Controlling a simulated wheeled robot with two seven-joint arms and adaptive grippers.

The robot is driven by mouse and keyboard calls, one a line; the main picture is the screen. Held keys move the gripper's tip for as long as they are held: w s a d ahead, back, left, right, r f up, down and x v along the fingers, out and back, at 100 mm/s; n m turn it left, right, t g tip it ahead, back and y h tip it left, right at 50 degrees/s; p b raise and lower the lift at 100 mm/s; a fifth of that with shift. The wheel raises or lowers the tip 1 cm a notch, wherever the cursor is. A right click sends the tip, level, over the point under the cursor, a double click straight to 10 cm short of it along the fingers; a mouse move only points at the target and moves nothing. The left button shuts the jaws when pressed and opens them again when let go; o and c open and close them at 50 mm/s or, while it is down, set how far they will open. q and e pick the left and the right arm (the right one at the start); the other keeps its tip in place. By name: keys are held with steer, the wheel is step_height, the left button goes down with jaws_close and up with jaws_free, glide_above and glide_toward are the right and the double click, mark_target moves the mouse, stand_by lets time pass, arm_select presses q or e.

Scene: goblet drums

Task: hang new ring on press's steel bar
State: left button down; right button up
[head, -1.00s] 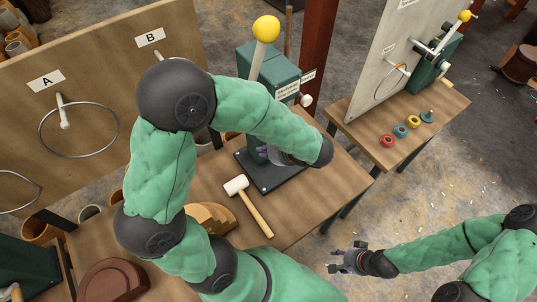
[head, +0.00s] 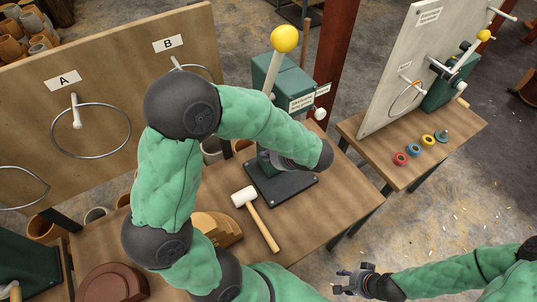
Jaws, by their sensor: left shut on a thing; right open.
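The green press (head: 287,76) stands on a dark base plate (head: 285,190) on the wooden bench, with a yellow-knobbed lever (head: 284,40) on top. My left gripper (head: 266,157) is low in front of the press, just above the base plate. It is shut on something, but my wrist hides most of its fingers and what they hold. I cannot make out the press's steel bar. A thin metal ring (head: 91,130) hangs on the peg under label A. Another ring (head: 203,69) shows partly under label B. My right gripper (head: 352,283) is open and empty over the floor.
A white-headed mallet (head: 257,216) and a stepped wooden block (head: 216,228) lie on the bench (head: 330,215). A second bench (head: 400,150) at the right carries a white board (head: 398,60), another press (head: 450,85) and several small coloured rings. Floor separates the benches.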

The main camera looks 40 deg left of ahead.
stand_by(0.4)
arm_select(q)
steer(key=c, duration=1.3)
jaws_free()
steer(key=s+d+r, duration=0.2)
steer(key=d, duration=1.2)
